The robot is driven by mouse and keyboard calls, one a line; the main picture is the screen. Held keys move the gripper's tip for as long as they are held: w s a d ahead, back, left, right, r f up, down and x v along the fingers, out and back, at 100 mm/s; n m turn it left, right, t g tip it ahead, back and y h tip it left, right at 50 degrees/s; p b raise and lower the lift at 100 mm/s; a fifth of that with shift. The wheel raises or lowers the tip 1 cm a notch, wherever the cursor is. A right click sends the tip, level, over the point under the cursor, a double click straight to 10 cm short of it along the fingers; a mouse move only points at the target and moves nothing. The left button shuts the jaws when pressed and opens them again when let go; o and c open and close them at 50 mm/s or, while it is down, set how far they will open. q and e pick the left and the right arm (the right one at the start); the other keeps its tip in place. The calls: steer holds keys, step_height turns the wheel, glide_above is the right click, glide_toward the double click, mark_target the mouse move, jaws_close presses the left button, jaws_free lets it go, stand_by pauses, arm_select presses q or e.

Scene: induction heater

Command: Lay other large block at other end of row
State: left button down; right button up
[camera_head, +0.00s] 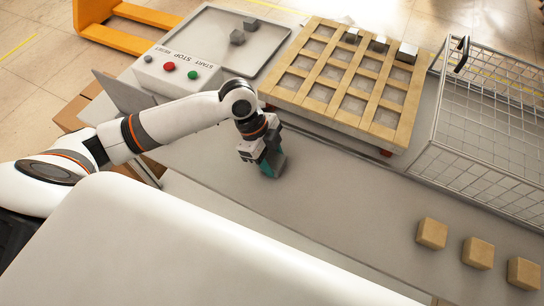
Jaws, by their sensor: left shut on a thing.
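My left gripper (261,153) is low over the grey bench, in front of the wooden grid. I cannot tell whether the block touches the bench. Three grey metal blocks stand in a row at the far edge of the wooden grid (335,105): a left one (351,35), a middle one (379,44) and a larger-looking right one (407,53). My right gripper is out of view.
A grey tray (272,55) holds two metal blocks (237,37), beside a panel with red and green buttons (170,72). A wire basket (490,135) stands right. Three tan blocks (478,252) sit at lower right. The bench middle (340,195) is clear.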

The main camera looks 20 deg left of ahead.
arm_select(q)
steer(key=c, duration=1.1)
jaws_free()
steer(key=shift+f, duration=0.1)
steer(key=o, duration=0.4)
